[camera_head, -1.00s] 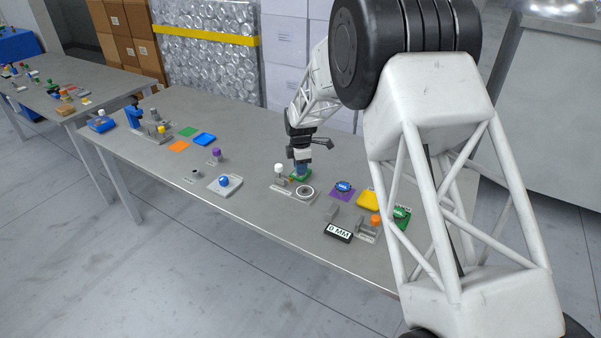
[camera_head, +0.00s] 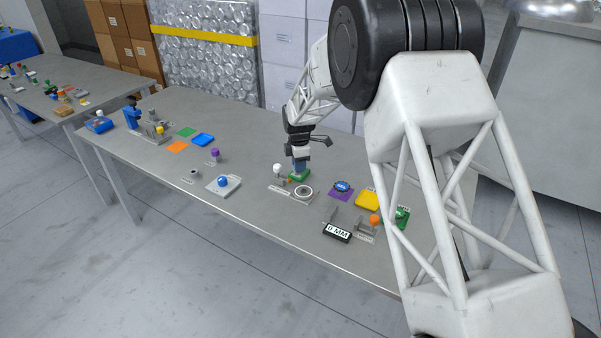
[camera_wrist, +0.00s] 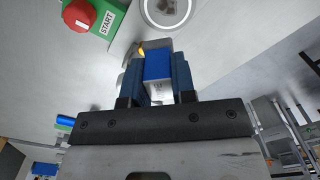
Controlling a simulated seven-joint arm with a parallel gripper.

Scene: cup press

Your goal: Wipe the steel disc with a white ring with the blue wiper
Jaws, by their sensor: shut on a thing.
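My gripper (camera_wrist: 158,82) is shut on the blue wiper (camera_wrist: 158,66), a blue block held between its two dark blue fingers. In the head view my gripper (camera_head: 299,168) points down at the middle of the table, just behind the steel disc with a white ring (camera_head: 303,192). The disc (camera_wrist: 168,10) is partly cut off at the top of the wrist view, ahead of the wiper and apart from it in the picture. In the head view the wiper cannot be told apart from the fingers. Whether it touches the table is unclear.
A green START box (camera_wrist: 108,24) with a red button (camera_wrist: 82,14) is close beside the disc. A white-capped post (camera_head: 277,169) stands left of the disc. A purple mat (camera_head: 341,192) and a yellow block (camera_head: 367,200) lie to the right. Open table lies in front of the disc.

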